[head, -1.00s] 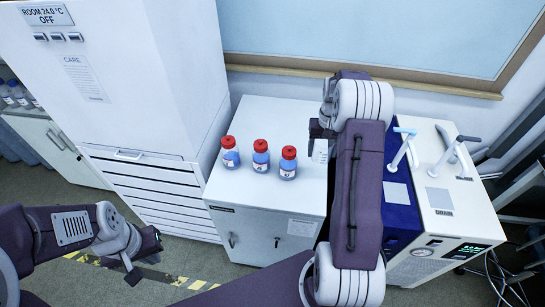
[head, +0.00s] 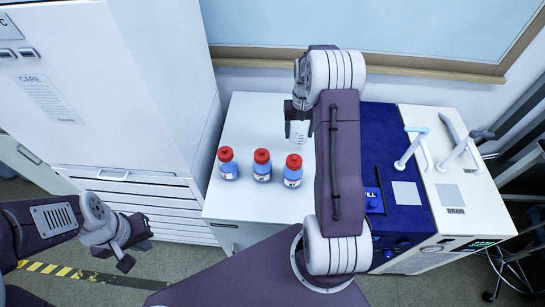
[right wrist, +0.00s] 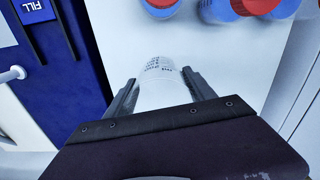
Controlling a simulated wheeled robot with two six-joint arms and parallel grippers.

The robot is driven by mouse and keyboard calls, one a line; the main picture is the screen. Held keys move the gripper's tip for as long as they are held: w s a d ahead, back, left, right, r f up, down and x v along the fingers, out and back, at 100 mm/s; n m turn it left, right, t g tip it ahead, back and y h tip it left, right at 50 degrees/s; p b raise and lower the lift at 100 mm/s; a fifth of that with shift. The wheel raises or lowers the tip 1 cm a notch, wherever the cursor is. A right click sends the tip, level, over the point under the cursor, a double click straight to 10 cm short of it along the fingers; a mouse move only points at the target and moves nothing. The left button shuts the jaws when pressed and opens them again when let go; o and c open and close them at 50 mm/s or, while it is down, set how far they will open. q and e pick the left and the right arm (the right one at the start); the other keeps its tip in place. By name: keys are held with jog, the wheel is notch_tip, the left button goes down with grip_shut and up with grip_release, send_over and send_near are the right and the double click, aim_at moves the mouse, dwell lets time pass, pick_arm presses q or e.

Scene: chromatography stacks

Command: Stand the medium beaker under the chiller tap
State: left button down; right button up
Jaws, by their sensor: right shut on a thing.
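The medium beaker (head: 299,132) is clear with printed marks. My right gripper (head: 297,112) is shut on it above the back of the white cabinet top. In the right wrist view the beaker (right wrist: 162,88) sits between the two fingers. The chiller (head: 470,222) is a white and blue unit at right. A blue-handled tap (head: 412,150) and a grey tap (head: 460,154) stand on it, with a pale square by each. The DRAIN label is by the grey tap; the FILL label is on the blue part. My left gripper (head: 122,255) is open and empty at lower left.
Several red-capped blue bottles (head: 262,165) stand in a row on the cabinet top (head: 255,120), near the beaker. A tall white cabinet (head: 130,80) is at left. My right arm hides part of the chiller's blue section. A wall and board are behind.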

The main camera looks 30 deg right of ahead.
jog(key=a+f, duration=0.1)
jog(key=a, duration=0.2)
jog(key=a+f+p, duration=0.1)
jog(key=a+f, duration=0.1)
jog(key=a, duration=0.1)
jog(key=w+a+f, duration=0.1)
jog(key=a+f, duration=0.1)
jog(key=shift+a+p, duration=0.35)
jog(key=shift+a, duration=0.05)
jog(key=shift+a+f, duration=0.3)
jog(key=shift+a, duration=0.1)
jog(key=shift+f, duration=0.25)
notch_tip(320, 180, down, 3)
jog(key=shift+s+r+p, duration=0.1)
jog(key=shift+p, duration=0.5)
jog(key=shift+d+f, duration=0.1)
jog(key=shift+f, duration=0.3)
